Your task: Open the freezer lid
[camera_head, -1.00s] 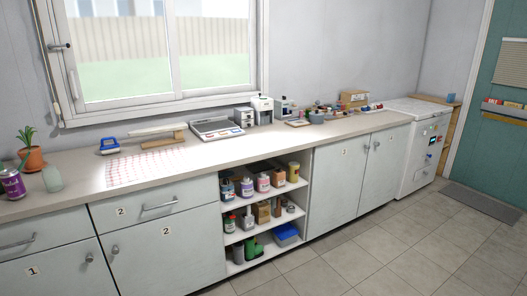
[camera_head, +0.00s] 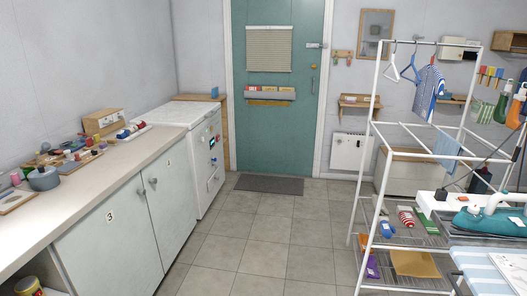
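The freezer is a white chest (camera_head: 208,160) at the far end of the counter, left of the green door. Its pale speckled lid (camera_head: 181,113) lies flat and looks shut. The front has a small dark display with red and blue marks near the top and a handle-like fitting lower down. Neither of my grippers shows in the head view.
The counter (camera_head: 113,157) runs along the left, with small items and a wooden box (camera_head: 104,122) on it. A grey mat (camera_head: 270,184) lies before the green door (camera_head: 275,140). A white drying rack (camera_head: 372,150) and ironing board (camera_head: 490,262) stand right. The tiled floor between is clear.

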